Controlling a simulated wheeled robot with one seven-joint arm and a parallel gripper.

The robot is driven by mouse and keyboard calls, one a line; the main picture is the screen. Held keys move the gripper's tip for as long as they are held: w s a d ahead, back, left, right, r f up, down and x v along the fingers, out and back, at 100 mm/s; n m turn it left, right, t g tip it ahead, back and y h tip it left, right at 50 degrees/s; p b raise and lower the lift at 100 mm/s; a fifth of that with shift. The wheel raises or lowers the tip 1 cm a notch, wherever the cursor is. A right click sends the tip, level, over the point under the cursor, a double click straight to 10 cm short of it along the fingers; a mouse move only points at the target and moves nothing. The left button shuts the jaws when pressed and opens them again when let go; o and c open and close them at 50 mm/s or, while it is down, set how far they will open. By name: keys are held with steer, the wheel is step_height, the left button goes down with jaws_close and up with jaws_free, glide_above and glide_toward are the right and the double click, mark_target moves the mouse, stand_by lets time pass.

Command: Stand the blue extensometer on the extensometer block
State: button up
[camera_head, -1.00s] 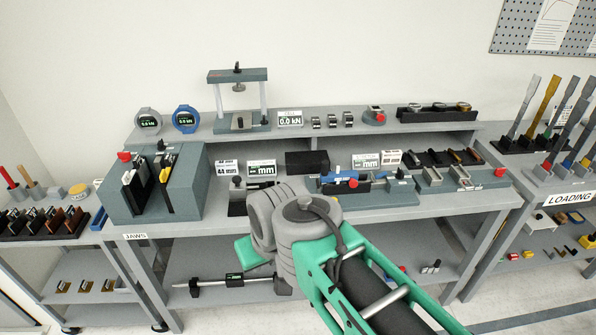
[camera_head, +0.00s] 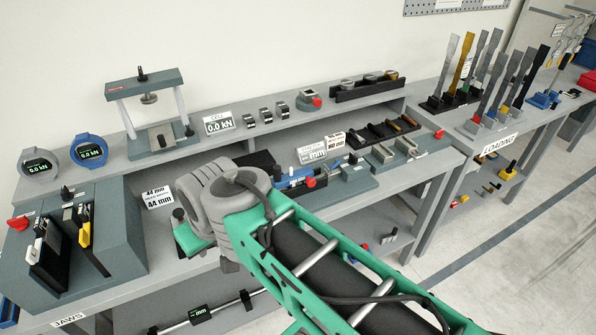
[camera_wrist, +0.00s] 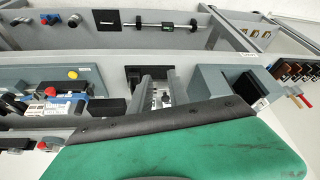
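A blue piece with a red knob, which looks like the blue extensometer (camera_head: 291,180), lies on a grey fixture at the middle of the bench. It also shows at the left in the wrist view (camera_wrist: 62,108). I cannot tell for sure which grey fixture is the extensometer block; a grey block (camera_head: 357,178) stands just right of the blue piece. My gripper (camera_wrist: 160,80) shows two grey fingers spread apart, with nothing clearly held between them. It is over the bench, to the left of the blue piece. In the head view my arm hides the fingers.
A large grey jaws block (camera_head: 115,235) stands at the left. The raised shelf carries a small press frame (camera_head: 148,105), a kN display (camera_head: 218,122) and round gauges. A black rack (camera_head: 375,135) is behind the grey fixtures. Tall specimens (camera_head: 465,65) stand on the right bench.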

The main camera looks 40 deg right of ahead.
mark_target(291, 169)
steer(key=w+d+f+t+b, duration=0.5)
steer(key=w+d+f+b, duration=0.75)
steer(key=b, duration=0.45)
steer(key=s+d+m+t+h+b, duration=0.3)
steer(key=d+t+h+b, duration=0.35)
steer(key=d+b, duration=1.15)
steer(key=shift+t+y, duration=0.55)
steer(key=shift+y, duration=0.2)
steer(key=w+d+p, duration=0.1)
steer(key=w+d, duration=0.1)
steer(key=w+d+p, duration=0.3)
steer(key=w+d, duration=0.1)
steer(key=w, duration=0.1)
steer(key=shift+d+f+p, duration=0.2)
steer(key=shift+f+p, duration=0.05)
steer(key=shift+p, duration=0.1)
steer(key=shift+c, duration=0.4)
jaws_close()
